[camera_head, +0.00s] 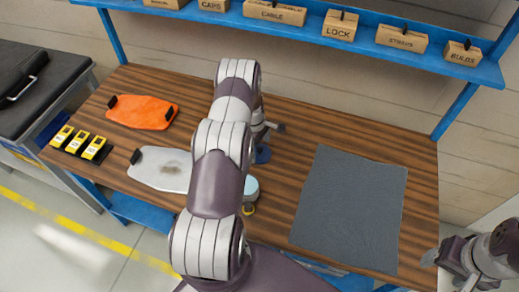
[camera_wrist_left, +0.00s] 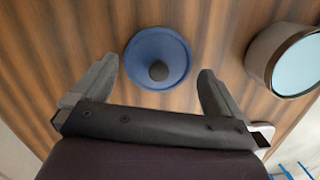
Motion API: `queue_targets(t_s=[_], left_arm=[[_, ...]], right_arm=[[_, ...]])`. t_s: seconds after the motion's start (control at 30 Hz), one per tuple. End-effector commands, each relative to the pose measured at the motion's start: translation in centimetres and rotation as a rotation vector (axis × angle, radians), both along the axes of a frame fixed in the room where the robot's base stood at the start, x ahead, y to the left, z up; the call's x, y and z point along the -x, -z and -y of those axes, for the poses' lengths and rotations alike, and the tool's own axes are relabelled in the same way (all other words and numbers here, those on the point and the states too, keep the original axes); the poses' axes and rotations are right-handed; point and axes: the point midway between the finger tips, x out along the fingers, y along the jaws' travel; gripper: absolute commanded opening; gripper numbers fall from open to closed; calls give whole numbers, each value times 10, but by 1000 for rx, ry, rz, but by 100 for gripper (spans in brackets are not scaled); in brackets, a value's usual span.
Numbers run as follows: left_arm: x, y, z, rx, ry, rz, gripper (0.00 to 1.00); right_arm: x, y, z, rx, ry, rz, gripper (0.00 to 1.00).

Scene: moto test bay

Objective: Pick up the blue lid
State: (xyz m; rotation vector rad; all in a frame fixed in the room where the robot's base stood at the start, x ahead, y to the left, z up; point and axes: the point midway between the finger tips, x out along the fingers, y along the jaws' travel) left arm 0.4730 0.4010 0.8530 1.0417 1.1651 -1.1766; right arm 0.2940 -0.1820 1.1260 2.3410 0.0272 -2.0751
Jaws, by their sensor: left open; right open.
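The blue lid (camera_wrist_left: 150,45) is a round disc with a dark knob in its middle, lying on the wooden bench. In the head view the lid (camera_head: 263,154) is partly hidden behind my left arm. My left gripper (camera_wrist_left: 158,72) is open, its two fingers on either side of the lid in the wrist view, with nothing held. In the head view the left gripper (camera_head: 270,129) is mostly hidden by its own arm. My right gripper (camera_head: 434,258) is open and empty at the lower right, by the bench's right edge.
A round container with a pale blue top (camera_wrist_left: 297,64) stands close to the lid; it also shows in the head view (camera_head: 251,187). A grey mat (camera_head: 350,210) covers the bench's right part. An orange panel (camera_head: 142,112) and a white panel (camera_head: 160,170) lie left.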

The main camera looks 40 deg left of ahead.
Motion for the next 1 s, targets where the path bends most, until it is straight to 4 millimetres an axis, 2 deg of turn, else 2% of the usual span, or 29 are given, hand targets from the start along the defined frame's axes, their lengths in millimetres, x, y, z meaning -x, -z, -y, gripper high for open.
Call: queue_targets(t_s=[0.13, 0.33, 0.37, 0.43, 0.47, 0.8, 1.0], left_arm=[[0, 16, 2, -1, 1, 1, 100], [-1, 19, 2, -1, 1, 1, 100], [-1, 18, 2, -1, 1, 1, 94], [-1, 18, 2, -1, 1, 1, 71], [-1, 18, 2, -1, 1, 1, 65], [-1, 15, 1, -1, 1, 2, 65], [-2, -7, 1, -3, 0, 5, 65]], right_arm=[[0, -6, 0, 0, 0, -1, 66], [0, -5, 0, 0, 0, -1, 66], [0, -5, 0, 0, 0, -1, 66], [0, -5, 0, 0, 0, -1, 66], [0, -5, 0, 0, 0, -1, 66], [0, -3, 0, 0, 0, -1, 66], [0, 8, 0, 0, 0, -1, 66]])
